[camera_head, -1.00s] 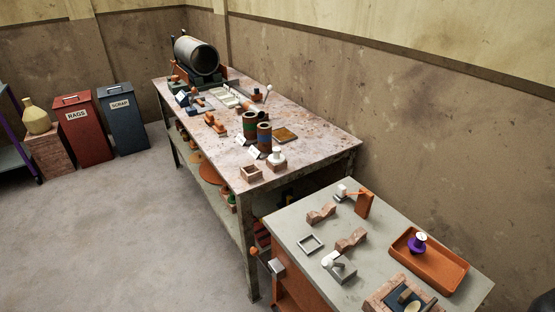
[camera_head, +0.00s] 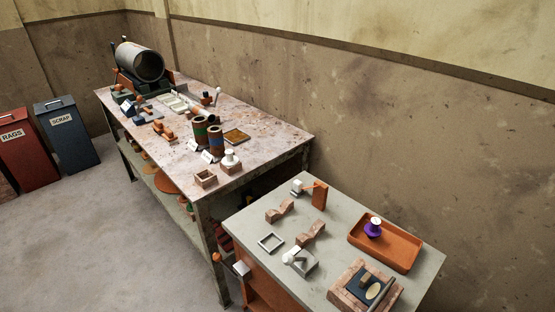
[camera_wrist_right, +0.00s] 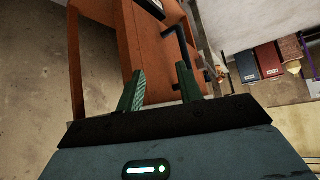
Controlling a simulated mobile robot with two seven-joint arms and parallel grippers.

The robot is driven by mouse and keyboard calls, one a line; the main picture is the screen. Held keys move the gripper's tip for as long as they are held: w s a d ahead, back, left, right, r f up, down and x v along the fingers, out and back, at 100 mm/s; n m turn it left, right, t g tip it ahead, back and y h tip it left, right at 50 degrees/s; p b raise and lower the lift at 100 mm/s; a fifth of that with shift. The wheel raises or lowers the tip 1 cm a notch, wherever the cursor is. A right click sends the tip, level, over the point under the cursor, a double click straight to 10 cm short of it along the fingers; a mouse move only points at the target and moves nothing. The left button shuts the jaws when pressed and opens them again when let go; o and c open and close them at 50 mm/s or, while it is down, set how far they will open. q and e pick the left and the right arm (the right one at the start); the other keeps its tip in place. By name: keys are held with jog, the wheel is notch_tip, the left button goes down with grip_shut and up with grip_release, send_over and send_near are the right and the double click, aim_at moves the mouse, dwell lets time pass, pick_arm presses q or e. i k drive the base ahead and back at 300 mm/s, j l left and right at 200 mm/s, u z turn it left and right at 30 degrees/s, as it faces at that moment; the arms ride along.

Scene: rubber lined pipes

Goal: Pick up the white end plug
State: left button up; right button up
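A white, knobbed piece (camera_head: 231,157) that looks like an end plug stands upright in a small brick-coloured holder on the long workbench (camera_head: 270,142). Another white rounded piece (camera_head: 291,258) sits at a grey block on the nearer grey table (camera_head: 337,212). I cannot tell for certain which is the end plug. My right gripper (camera_wrist_right: 161,82) shows its two green fingers apart in the right wrist view, with nothing between them, facing an orange cabinet (camera_wrist_right: 150,45). Neither gripper shows in the head view.
On the near table, an orange tray (camera_head: 405,262) holds a purple piece with a white top (camera_head: 373,227). Brick-coloured V-blocks (camera_head: 311,233) and a square frame (camera_head: 271,243) lie nearby. Two banded cylinders (camera_head: 216,142) stand on the workbench near the knobbed piece.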

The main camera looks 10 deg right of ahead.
aim_at(230, 161)
jog(key=j+z, duration=0.1)
jog(key=z, duration=0.35)
jog(key=i+j+z, duration=0.1)
jog(key=z, duration=0.35)
jog(key=j+z, duration=0.2)
jog(key=z, duration=0.25)
jog(key=j+z, duration=0.4)
jog(key=k+j+z, duration=0.1)
jog(key=j+z, duration=0.25)
jog(key=k+j+z, duration=0.15)
jog(key=j, duration=0.15)
jog(key=k+j+z, duration=0.2)
jog(key=j+z, duration=0.15)
jog(key=j, duration=0.25)
jog(key=k+j, duration=0.25)
jog(key=j, duration=0.15)
jog(key=k+j+z, duration=0.1)
jog(key=j, duration=0.35)
jog(key=k+j, duration=0.35)
jog(key=k+j+z, duration=0.1)
jog(key=k+j, duration=0.15)
jog(key=j, duration=0.2)
